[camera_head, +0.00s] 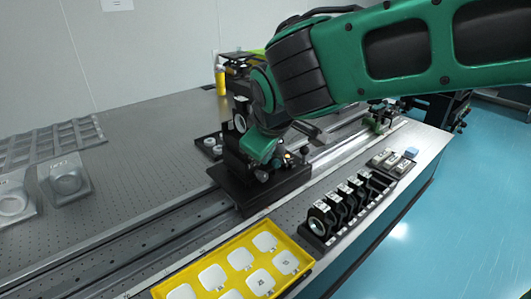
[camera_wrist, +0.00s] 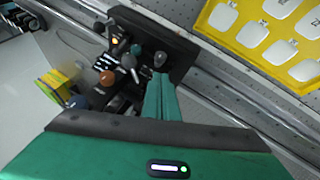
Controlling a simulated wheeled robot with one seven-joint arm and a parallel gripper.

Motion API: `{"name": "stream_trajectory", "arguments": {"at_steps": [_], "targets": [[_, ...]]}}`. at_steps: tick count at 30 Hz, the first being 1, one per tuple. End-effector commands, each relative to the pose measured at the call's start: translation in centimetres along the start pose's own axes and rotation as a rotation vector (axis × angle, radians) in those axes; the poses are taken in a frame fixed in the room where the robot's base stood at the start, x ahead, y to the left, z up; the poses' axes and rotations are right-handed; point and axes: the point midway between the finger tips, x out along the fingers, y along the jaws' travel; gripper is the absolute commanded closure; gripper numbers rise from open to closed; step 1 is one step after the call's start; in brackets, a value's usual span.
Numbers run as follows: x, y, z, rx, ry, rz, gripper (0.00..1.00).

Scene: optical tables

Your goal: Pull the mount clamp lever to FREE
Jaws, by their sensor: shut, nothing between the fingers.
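The black mount assembly stands on a dark base plate (camera_head: 245,195) over the rail, under my arm. In the wrist view the base plate (camera_wrist: 180,45) carries small knobs, among them a dark grey round knob (camera_wrist: 160,59), a grey one (camera_wrist: 128,61) and an orange-brown one (camera_wrist: 107,77). My gripper's green fingers (camera_wrist: 160,78) are shut together and empty. Their tips are just beside the dark grey round knob; I cannot tell whether they touch it. Which part is the clamp lever, and any FREE marking, I cannot make out.
A yellow tray (camera_head: 212,245) of white pieces lies in front of the mount. A black rack (camera_head: 325,238) of ring-shaped optics stands at the right, near the table edge. A yellow bottle (camera_head: 220,80) stands behind.

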Motion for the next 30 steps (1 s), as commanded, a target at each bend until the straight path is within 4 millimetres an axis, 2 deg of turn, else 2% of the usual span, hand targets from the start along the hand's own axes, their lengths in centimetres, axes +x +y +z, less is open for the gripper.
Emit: {"name": "stream_trajectory", "arguments": {"at_steps": [3, 12, 18, 24, 30], "targets": [[-1.2, -1.0, 0.3, -0.001, 0.002, 0.001, 1.0], [-7.3, 0.1, 1.1, 0.003, 0.003, 0.002, 1.0], [-9.9, 0.6, 1.5, 0.003, 0.0, 0.001, 1.0], [-10.9, 0.7, 1.6, 0.001, -0.001, 0.0, 1.0], [-10.9, 0.7, 1.6, 0.001, -0.001, 0.0, 1.0]]}}
